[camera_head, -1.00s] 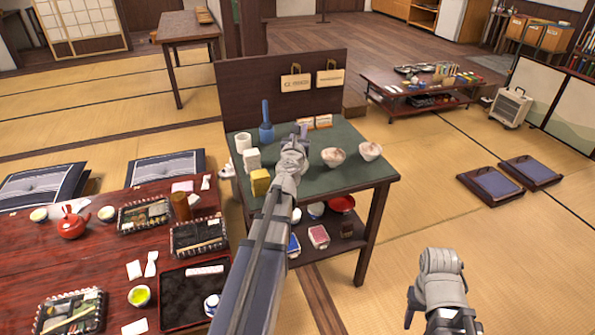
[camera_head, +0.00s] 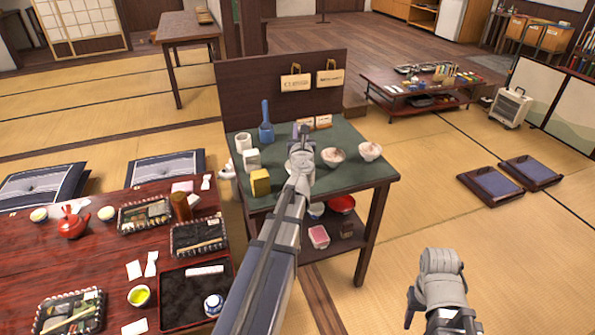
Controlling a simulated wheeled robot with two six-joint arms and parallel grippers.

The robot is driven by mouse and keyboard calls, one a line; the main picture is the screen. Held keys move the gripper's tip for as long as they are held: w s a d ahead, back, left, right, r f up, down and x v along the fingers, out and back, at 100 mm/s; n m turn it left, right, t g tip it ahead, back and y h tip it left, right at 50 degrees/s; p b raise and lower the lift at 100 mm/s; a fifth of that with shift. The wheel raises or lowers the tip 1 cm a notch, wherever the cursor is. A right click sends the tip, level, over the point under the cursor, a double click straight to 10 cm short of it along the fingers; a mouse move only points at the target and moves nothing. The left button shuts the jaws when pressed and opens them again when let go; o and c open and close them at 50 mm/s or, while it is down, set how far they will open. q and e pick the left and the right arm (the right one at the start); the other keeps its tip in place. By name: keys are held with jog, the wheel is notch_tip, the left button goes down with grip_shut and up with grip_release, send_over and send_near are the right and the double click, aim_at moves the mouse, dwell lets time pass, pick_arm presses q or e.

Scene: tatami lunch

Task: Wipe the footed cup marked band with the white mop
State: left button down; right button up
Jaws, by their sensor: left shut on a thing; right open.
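Two pale cups with brown smudges stand on the green-topped table: one cup (camera_head: 333,157) just right of my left gripper, the other cup (camera_head: 370,151) further right. I cannot read a band mark on either. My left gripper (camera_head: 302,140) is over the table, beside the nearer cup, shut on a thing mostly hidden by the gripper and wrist. I cannot make out the white mop clearly. My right gripper (camera_head: 410,314) is open at the lower right, over the mat floor, away from the table; its fingers are partly hidden.
A dark back panel (camera_head: 250,85) rises behind. A red low table (camera_head: 60,262) with trays lies left.

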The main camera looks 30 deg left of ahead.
pick_arm(q)
jog(key=m+h, duration=0.4)
jog(key=h, duration=0.2)
jog(key=m+h, duration=0.4)
jog(key=h, duration=0.2)
jog(key=m+h, duration=0.4)
jog(key=h, duration=0.2)
jog(key=shift+s+a+h, duration=0.3)
jog(key=shift+r, duration=0.15)
notch_tip(320, 180, up, 9)
jog(key=p, duration=0.9)
jog(key=shift+r+p, duration=0.2)
jog(key=shift+p, duration=0.15)
